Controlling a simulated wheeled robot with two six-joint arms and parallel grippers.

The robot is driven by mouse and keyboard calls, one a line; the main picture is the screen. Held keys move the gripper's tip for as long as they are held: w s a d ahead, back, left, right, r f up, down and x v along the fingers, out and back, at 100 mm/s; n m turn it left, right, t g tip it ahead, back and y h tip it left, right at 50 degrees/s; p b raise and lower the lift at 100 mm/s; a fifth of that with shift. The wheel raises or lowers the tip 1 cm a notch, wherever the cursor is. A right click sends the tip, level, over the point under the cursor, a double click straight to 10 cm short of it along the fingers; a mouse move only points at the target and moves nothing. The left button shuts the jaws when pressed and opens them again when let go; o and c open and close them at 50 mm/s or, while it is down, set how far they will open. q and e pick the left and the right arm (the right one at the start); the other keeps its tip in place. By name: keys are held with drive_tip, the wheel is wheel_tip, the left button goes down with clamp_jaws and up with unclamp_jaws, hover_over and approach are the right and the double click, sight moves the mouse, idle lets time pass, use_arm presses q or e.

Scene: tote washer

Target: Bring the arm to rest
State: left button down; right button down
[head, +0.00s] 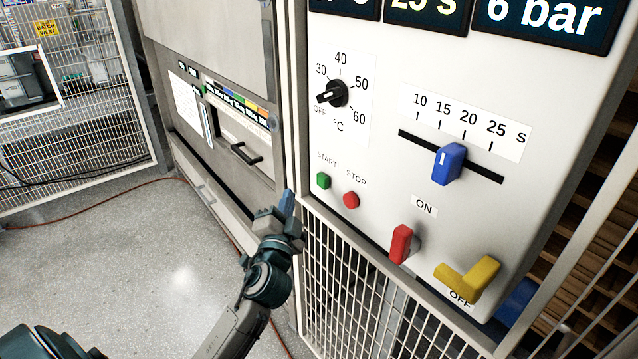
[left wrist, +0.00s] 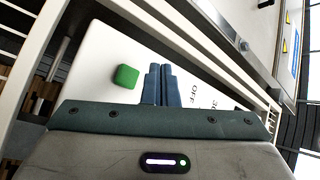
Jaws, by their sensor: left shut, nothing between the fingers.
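My left gripper (head: 288,200) is shut and empty, its blue fingers together and pointing up. In the head view it is in front of the post at the control panel's left edge, left of and a little below the green START button (head: 323,180). The left wrist view shows the closed fingertips (left wrist: 162,84) against the white panel (left wrist: 105,55), with the green button (left wrist: 126,76) beside them; I see no finger touching it. Whether the fingertips touch the panel cannot be told. My right gripper is not in view.
The panel carries a black temperature knob (head: 338,93), a red STOP button (head: 351,200), a blue slider (head: 449,164), a red lever (head: 401,244) and a yellow handle (head: 468,278). A mesh fence (head: 350,270) stands below. Open grey floor (head: 120,260) lies to the left.

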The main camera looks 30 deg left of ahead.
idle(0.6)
use_arm(q)
wheel_tip(320, 180, down, 22)
drive_tip(key=w+g+h, duration=0.2)
drive_tip(key=g+h, duration=0.1)
drive_tip(key=g, duration=0.1)
drive_tip(key=s+f+n+g+h, duration=0.1)
drive_tip(key=s+f+g, duration=0.25)
drive_tip(key=f, duration=0.85)
drive_tip(key=s+f+n+g+h, duration=0.15)
drive_tip(key=s+f, duration=0.35)
drive_tip(key=f, duration=0.7)
drive_tip(key=s+d+f+n+g, duration=0.2)
drive_tip(key=s+f+g, duration=0.3)
drive_tip(key=s+f, duration=1.25)
drive_tip(key=s+d+f+n+g, duration=0.1)
drive_tip(key=s+f, duration=0.4)
drive_tip(key=s, duration=0.6)
drive_tip(key=s+d+f+n+g+h, duration=0.1)
drive_tip(key=s+f, duration=0.4)
drive_tip(key=s, duration=0.7)
drive_tip(key=shift+s+d+g, duration=0.3)
drive_tip(key=shift+d+g, duration=0.35)
drive_tip(key=shift+g, duration=0.25)
